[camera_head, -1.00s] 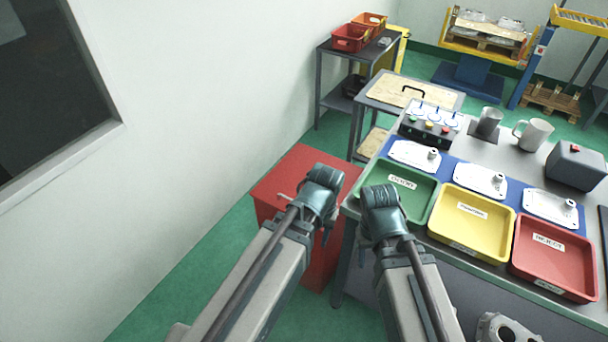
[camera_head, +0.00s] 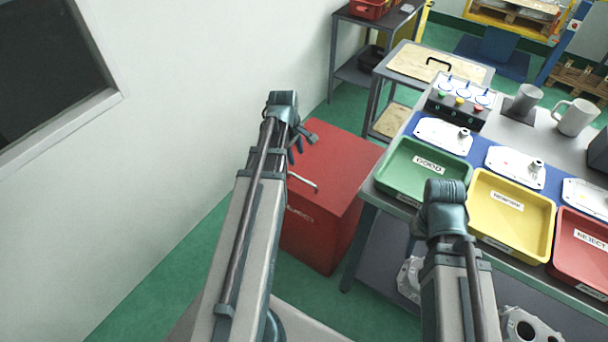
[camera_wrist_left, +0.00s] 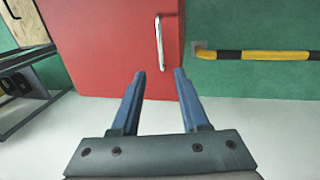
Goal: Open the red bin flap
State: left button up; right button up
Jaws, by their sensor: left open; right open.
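The red bin (camera_head: 335,225) stands on the floor left of the bench, with a label on its front face. Its flat red top, the flap, looks closed and carries a pale metal handle (camera_head: 303,181). My left gripper (camera_head: 296,150) is over the left part of the bin top, near the handle. In the left wrist view, its two blue fingers (camera_wrist_left: 158,73) are apart and empty, and the handle (camera_wrist_left: 159,38) lies beyond the tips on the red surface (camera_wrist_left: 105,45). My right gripper (camera_head: 443,205) is by the bench's front edge; its fingers are hidden.
The bench holds a green tray (camera_head: 400,185), a yellow tray (camera_head: 540,220), a red tray (camera_head: 565,265) and white castings. The wall (camera_head: 190,110) is close on the left. A yellow-black bar (camera_wrist_left: 255,55) shows in the left wrist view.

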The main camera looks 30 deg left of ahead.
aim_at(301, 179)
pick_arm(q)
jog(key=w+f+b, duration=0.1)
jog(key=f+b, duration=0.8)
jog(key=w+f+b, duration=0.1)
jog(key=f+b, duration=0.3)
jog(key=shift+w+d+f, duration=0.1)
jog(key=shift+w+f, duration=0.15)
jog(key=shift+w, duration=0.1)
jog(key=shift+c, duration=0.3)
grip_shut()
jog(key=shift+r, duration=0.1)
dwell(0.7)
